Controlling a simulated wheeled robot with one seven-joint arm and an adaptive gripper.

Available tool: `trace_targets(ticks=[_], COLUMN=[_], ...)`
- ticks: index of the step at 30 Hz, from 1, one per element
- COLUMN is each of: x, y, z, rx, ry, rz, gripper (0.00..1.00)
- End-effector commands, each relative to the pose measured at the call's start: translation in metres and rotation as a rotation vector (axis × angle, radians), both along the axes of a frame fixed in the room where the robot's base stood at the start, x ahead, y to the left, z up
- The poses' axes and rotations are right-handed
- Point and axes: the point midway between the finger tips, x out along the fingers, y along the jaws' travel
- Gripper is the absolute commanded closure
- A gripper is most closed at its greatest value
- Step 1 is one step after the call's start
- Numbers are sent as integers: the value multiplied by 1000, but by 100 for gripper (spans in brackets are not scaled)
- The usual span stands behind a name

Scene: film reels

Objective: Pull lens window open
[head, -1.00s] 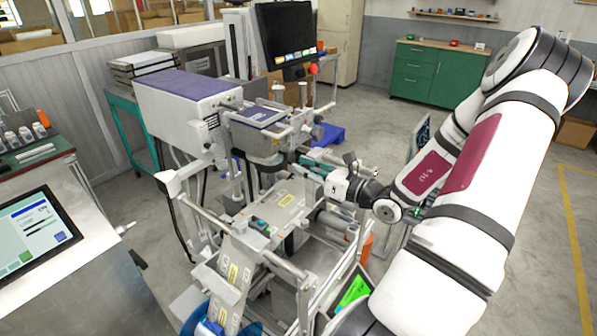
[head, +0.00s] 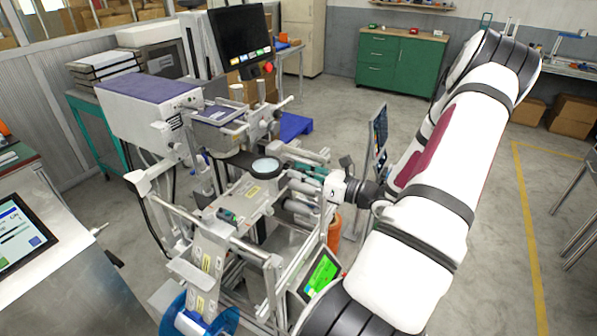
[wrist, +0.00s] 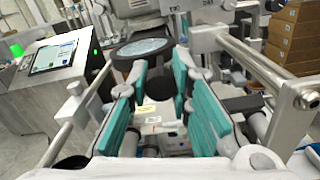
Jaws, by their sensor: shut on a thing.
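The lens window (head: 265,167) is a round glass disc in a dark rim. In the head view it sits out in front of the machine's purple-topped head, above the metal plate. In the wrist view the lens window (wrist: 143,47) lies just beyond the fingertips. My gripper (head: 300,172) reaches in from the right, beside the lens window. In the wrist view my gripper (wrist: 160,80) has its teal fingers on either side of a dark round knob (wrist: 158,89) by the rim, and is shut on it. The knob's join to the rim is partly hidden.
The film machine's metal rails (head: 235,240) and a blue reel (head: 190,318) lie in front of and below the lens. A small green screen (head: 322,273) stands close under my arm. In the wrist view a rail (wrist: 255,62) runs close to the right finger.

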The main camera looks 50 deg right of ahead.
Motion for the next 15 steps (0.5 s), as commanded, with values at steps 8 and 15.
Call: trace_targets(ticks=[8, 15], x=[1, -7], y=[0, -2], z=[0, 0], rx=[-1, -2], ry=[-1, -1], rz=[0, -1], gripper=[70, 70])
